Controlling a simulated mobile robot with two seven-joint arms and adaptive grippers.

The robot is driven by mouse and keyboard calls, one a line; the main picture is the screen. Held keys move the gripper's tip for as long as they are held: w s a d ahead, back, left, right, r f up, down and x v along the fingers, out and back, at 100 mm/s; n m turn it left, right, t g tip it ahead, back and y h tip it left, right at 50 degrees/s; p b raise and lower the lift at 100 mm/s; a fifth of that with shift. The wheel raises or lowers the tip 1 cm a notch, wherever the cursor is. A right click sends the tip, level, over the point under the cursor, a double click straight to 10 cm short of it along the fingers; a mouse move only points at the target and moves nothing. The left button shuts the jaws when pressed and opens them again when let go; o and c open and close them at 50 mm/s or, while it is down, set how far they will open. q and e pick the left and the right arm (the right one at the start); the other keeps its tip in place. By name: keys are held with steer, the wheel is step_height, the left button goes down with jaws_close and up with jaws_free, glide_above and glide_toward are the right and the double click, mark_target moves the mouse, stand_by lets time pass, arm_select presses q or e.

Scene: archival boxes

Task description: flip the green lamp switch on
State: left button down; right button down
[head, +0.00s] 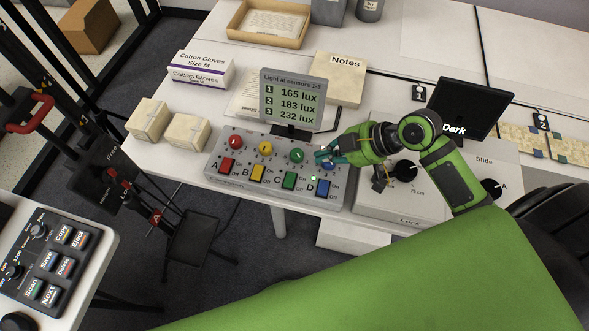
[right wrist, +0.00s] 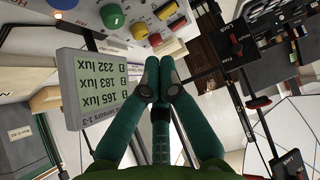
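The lamp switch box (head: 215,176) is a grey panel with coloured knobs above rocker switches A to D. The green switch (head: 289,180), marked C, sits below the green knob (head: 296,155); I cannot tell its rocker position. A small greenish light (head: 313,179) glows between switches C and D. My right gripper (head: 321,156) is over the panel's right part, beside the green knob and above the blue switch (head: 323,188). In the right wrist view its teal fingertips (right wrist: 163,64) are together, with nothing between them. The green knob also shows there (right wrist: 112,16). My left gripper is not in view.
A lux display (head: 292,98) reading 165, 183 and 232 stands behind the panel. A slide unit (head: 374,205) with black knobs is on the right. Cream boxes (head: 185,132) stand on the left. A separate control panel (head: 45,262) is at lower left.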

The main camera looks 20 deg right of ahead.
steer(key=p, duration=0.2)
glide_above(287, 175)
steer(key=s+d, duration=0.2)
step_height(287, 175, down, 6)
steer(key=shift+w+f, duration=0.1)
steer(key=shift+w, duration=0.05)
steer(key=f, duration=0.3)
steer(key=shift+w+a+f+p, duration=0.2)
steer(key=shift+a+f+p, duration=0.05)
steer(key=shift+f+p, duration=0.1)
steer(key=shift+f, duration=0.6)
steer(key=shift+d+f+b, duration=0.15)
steer(key=shift+f+b, duration=0.35)
steer(key=shift+b, duration=0.15)
steer(key=shift+r+g, duration=0.1)
steer(key=shift+g, duration=0.2)
